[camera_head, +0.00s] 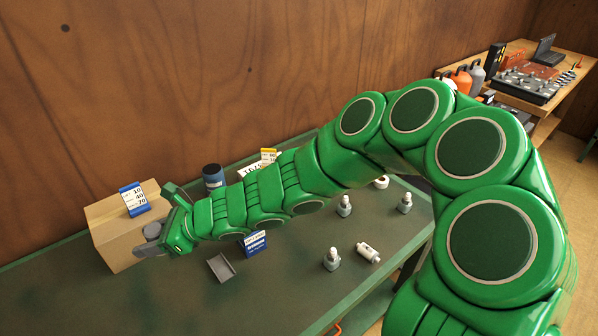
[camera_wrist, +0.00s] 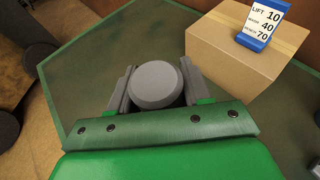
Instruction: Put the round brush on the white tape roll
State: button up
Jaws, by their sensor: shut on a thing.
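My gripper (camera_head: 153,248) is at the left end of the green table, beside the cardboard box. In the wrist view my gripper (camera_wrist: 157,88) is shut on a grey piece with a round face, which looks like the round brush (camera_wrist: 157,84).
A cardboard box (camera_head: 112,230) bears a blue number sign (camera_head: 134,199). A dark blue can (camera_head: 213,177), a blue card holder (camera_head: 255,243), a grey tray-like piece (camera_head: 221,267) and several small bottles (camera_head: 332,259) stand about.

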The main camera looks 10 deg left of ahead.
jog(key=w+d+m+t, duration=0.65)
jog(key=w+d, duration=1.55)
jog(key=w, duration=0.5)
jog(key=w+d+m+t+h, duration=0.15)
jog(key=w+d, duration=0.25)
jog(key=d, duration=0.7)
jog(key=w+d+m+t+h, duration=0.1)
jog(key=w+d+m+t, duration=0.15)
jog(key=d, duration=0.75)
jog(key=w+d+m+t+h, duration=0.15)
jog(key=w+d, duration=0.35)
jog(key=d, duration=0.6)
send_over(379, 179)
jog(key=shift+h, duration=0.3)
notch_tip(379, 179, down, 14)
jog(key=shift+w+r, duration=0.1)
jog(key=shift+w, duration=0.05)
jog(key=shift+w+f+n, duration=0.3)
jog(key=shift+w+f, duration=0.25)
jog(key=shift+f, duration=1.6)
